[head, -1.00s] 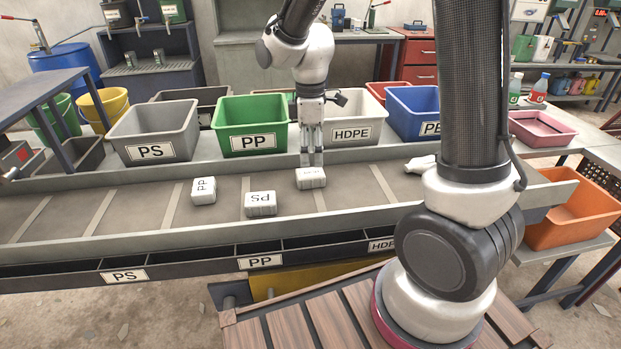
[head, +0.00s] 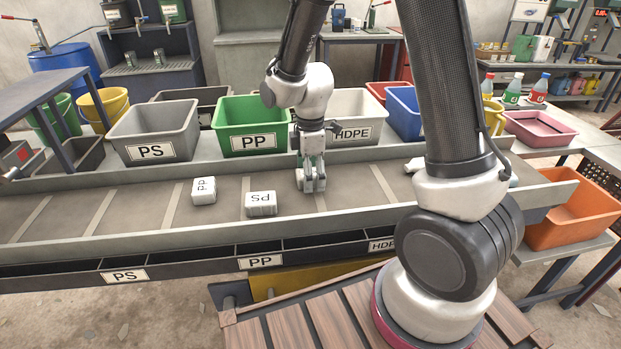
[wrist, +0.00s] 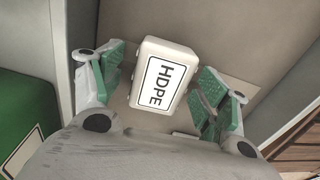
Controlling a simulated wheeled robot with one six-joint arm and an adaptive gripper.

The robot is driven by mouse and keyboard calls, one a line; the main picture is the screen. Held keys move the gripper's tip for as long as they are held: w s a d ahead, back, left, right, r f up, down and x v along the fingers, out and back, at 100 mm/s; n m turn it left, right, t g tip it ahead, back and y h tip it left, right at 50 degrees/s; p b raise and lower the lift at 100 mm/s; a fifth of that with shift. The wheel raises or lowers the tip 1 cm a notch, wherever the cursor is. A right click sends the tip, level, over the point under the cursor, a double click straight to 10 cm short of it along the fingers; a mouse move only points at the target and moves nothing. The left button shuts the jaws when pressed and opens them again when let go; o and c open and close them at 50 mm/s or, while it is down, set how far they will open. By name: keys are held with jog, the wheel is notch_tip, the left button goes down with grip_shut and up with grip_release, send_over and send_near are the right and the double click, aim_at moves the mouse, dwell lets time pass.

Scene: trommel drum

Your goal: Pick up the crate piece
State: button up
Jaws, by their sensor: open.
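A white block labelled HDPE (wrist: 163,77), the likely crate piece, lies on the belt between my gripper's fingers in the wrist view. My gripper (head: 311,187) is open and down at the belt, and its fingers hide most of this block in the head view. In the wrist view, my gripper's (wrist: 162,75) green-padded fingers stand on both sides of the block.
The belt (head: 150,207) also carries a PP block (head: 204,190) and a PS block (head: 261,204) to the left. A white item (head: 414,164) lies to the right. Behind stand grey PS (head: 185,150), green PP (head: 225,150), HDPE (head: 362,118) and blue (head: 405,122) bins.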

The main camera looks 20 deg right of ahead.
jog(key=c, duration=1.1)
